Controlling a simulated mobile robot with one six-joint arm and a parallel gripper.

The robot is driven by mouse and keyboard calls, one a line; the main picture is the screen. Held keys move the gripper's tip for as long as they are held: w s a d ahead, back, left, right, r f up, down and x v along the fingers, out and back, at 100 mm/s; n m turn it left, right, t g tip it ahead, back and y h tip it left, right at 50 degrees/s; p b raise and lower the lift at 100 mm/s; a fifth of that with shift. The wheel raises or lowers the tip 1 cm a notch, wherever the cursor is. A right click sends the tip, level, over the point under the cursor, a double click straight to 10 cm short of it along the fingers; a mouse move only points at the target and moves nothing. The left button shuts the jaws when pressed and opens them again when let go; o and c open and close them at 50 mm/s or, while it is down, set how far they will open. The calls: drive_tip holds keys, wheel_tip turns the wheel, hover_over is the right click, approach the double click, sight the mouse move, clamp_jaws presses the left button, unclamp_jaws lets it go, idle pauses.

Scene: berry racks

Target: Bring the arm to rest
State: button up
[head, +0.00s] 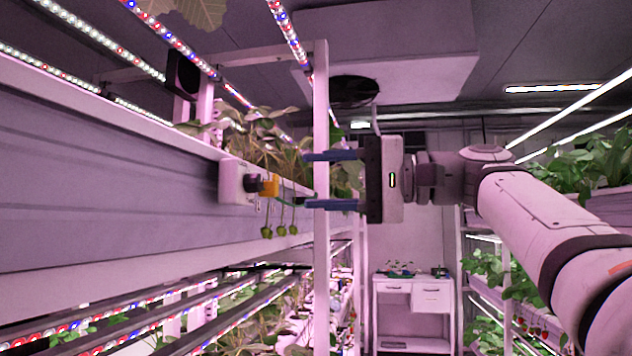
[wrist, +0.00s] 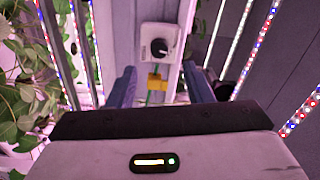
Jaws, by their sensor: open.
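My gripper (head: 333,180) is at the end of my outstretched arm in the head view, pointing left with its two blue fingers spread one above the other. Nothing is between the fingers. In the head view the fingers overlap a white upright post of the rack. In the wrist view my gripper (wrist: 157,90) shows its two blue fingers apart, with a white box with a black knob (wrist: 159,48) ahead between them. The same box (head: 234,182) sits on the left rack's gutter in the head view, apart from the fingertips. A yellow part is just beside the knob.
A planted rack with a long gutter (head: 100,170) runs along the left, with small green berries (head: 280,230) hanging from its edge. Another planted rack (head: 490,280) stands at the right. A white cabinet (head: 412,305) stands at the back of the aisle.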

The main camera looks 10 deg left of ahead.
idle(0.4)
drive_tip(key=w+d+f+m+t+h, duration=0.1)
drive_tip(key=d+f+m+t+h, duration=0.3)
drive_tip(key=f, duration=1)
drive_tip(key=w+d+f+m+g+h, duration=0.1)
drive_tip(key=d+f+h, duration=0.3)
drive_tip(key=f, duration=1.1)
drive_tip(key=s+d+f+n+h, duration=0.1)
drive_tip(key=s+d+f+h, duration=0.2)
drive_tip(key=f, duration=0.5)
drive_tip(key=s+d+f+n+g+h, duration=0.1)
drive_tip(key=s+d+f+h, duration=0.2)
drive_tip(key=f, duration=0.6)
drive_tip(key=s+d+f+n+g+h, duration=0.1)
drive_tip(key=s+d+f+h, duration=0.3)
drive_tip(key=s+d+f, duration=0.2)
wheel_tip(320, 180, down, 3)
drive_tip(key=shift+s+n, duration=0.4)
drive_tip(key=shift+s, duration=0.85)
